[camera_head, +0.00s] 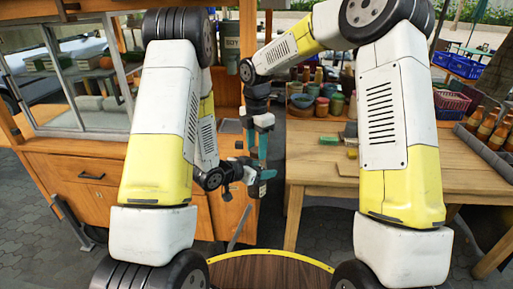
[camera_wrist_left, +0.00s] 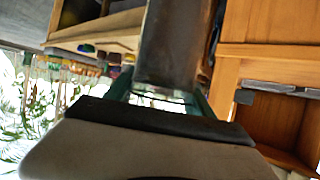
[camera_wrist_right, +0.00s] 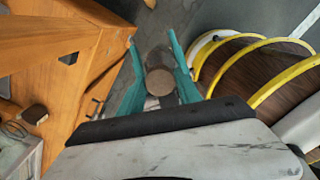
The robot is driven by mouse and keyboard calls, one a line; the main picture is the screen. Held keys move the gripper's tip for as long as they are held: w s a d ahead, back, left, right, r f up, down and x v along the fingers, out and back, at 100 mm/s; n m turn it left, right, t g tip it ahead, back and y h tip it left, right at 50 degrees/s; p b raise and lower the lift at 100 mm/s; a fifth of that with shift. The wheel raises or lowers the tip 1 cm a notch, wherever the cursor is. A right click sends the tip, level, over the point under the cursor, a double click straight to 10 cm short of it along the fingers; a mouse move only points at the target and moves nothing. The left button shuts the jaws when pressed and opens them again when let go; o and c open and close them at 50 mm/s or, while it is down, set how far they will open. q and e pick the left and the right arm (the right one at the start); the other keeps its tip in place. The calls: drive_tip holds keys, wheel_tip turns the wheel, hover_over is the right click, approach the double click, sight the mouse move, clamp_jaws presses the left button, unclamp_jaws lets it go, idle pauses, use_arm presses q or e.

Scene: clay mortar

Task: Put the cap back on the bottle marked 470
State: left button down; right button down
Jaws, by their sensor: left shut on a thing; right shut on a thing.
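My left gripper (camera_head: 262,176) is low in the middle of the head view, directly below my right gripper (camera_head: 262,148), which points down. In the left wrist view a dark, smooth cylinder, seemingly the bottle (camera_wrist_left: 170,45), stands between the teal fingers, and my left gripper is shut on it. In the right wrist view a round brown cap (camera_wrist_right: 159,82) lies between the teal fingers, and my right gripper is shut on it. A greyish body shows just beyond the cap. I cannot tell whether cap and bottle touch. No 470 mark is legible.
A wooden table (camera_head: 310,170) with jars (camera_head: 322,105) and small blocks stands at the right. An orange wooden cabinet (camera_head: 100,185) with a glazed top stands at the left, close to my left gripper. Crates (camera_head: 455,100) and bottles are at the far right.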

drive_tip(key=m, duration=0.3)
drive_tip(key=c, duration=0.8)
unclamp_jaws()
drive_tip(key=shift+c, duration=0.2)
drive_tip(key=shift+r, duration=2.3)
drive_tip(key=shift+r, duration=0.1)
drive_tip(key=shift+c, duration=0.3)
drive_tip(key=shift+r+m, duration=0.7)
drive_tip(key=shift+r, duration=0.95)
